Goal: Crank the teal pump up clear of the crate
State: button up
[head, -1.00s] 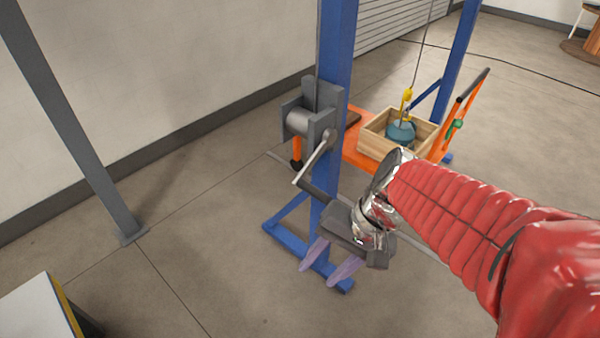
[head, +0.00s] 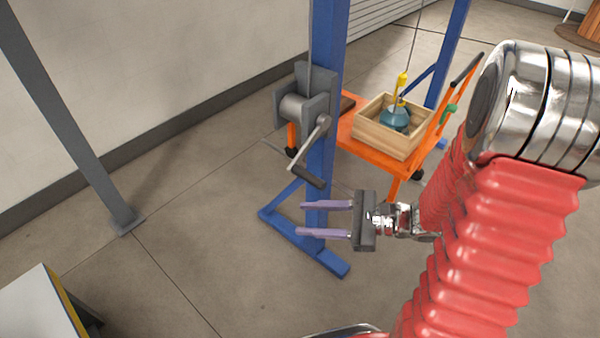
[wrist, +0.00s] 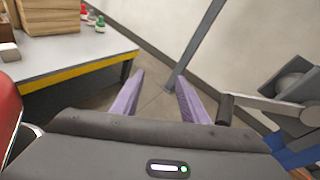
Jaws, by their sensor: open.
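The teal pump (head: 395,115) sits low inside the wooden crate (head: 388,142), its upper part showing above the rim, with a yellow hook block (head: 402,82) and cable above it. The grey winch (head: 303,108) is fixed to the blue post. Its crank arm (head: 310,142) slants down to a dark handle (head: 308,176). My gripper (head: 312,219) is open and empty, its lilac fingers pointing left, a little below the handle in the head view. In the wrist view, the dark handle (wrist: 224,108) is just right of the right finger, outside the jaws.
The crate stands on an orange cart (head: 372,158) behind the blue post (head: 327,60). A blue foot (head: 320,255) spreads over the floor. A grey slanted post (head: 70,120) and a workbench (head: 35,310) are at left, with open floor between.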

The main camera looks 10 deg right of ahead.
aim_at(304, 175)
jog(key=w+d+f+m+t+h, duration=0.3)
jog(key=w+d+m+t, duration=0.2)
jog(key=d+m+t, duration=0.3)
jog(key=shift+w+d+m, duration=0.35)
jog(key=shift+d+m, duration=0.25)
jog(key=shift+d, duration=0.6)
jog(key=shift+x, duration=6.95)
grip_shut()
